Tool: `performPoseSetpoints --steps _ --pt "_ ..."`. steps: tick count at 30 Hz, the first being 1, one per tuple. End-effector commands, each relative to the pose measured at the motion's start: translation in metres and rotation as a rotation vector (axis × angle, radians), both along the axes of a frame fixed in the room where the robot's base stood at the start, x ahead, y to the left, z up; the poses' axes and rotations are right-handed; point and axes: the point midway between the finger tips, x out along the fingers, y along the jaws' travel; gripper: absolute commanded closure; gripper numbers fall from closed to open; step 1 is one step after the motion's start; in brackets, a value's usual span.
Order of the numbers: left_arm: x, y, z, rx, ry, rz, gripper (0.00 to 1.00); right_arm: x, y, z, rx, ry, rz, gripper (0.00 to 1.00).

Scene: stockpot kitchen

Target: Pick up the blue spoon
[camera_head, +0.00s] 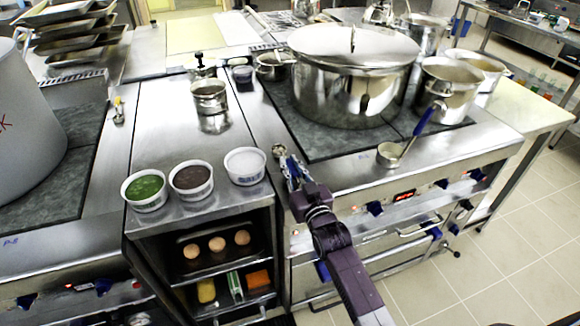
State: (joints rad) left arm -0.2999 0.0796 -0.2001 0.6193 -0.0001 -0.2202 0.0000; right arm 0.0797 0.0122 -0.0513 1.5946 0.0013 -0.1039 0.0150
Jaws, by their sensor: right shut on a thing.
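My right gripper (289,172) reaches in from the bottom of the view, over the front edge between the counter and the stove. It is shut on a thin tool with a small round metal end (278,150) and a bit of blue, which looks like the blue spoon; the fingers hide most of it. A ladle (389,154) with a blue handle (430,116) rests on the stove's front right, apart from the gripper. My left gripper is out of view.
A large lidded stockpot (350,90) stands behind the gripper. Bowls of green (146,190), brown (191,180) and white (245,166) food stand to the left. A small metal pot (209,97) is farther back. Open shelves (262,225) are below the bowls.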

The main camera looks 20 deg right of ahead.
Motion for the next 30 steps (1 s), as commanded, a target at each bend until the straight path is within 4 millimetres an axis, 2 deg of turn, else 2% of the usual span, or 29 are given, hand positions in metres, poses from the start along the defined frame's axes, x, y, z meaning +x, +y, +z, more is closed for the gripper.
performPoseSetpoints --steps 5,15,21,25,30 --pt "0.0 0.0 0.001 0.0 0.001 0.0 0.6 0.0 0.0 0.027 0.0 -0.007 0.0 1.0" --pt "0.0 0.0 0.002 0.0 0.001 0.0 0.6 0.0 0.0 0.126 0.0 -0.011 0.0 1.0" --pt "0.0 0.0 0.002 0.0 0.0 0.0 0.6 0.0 0.0 0.17 0.0 -0.008 0.0 1.0" --pt "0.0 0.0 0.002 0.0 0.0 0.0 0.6 0.0 0.0 0.186 0.0 -0.005 0.0 1.0" --pt "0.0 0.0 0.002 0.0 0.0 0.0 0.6 0.0 0.0 0.195 0.0 -0.002 0.0 1.0"
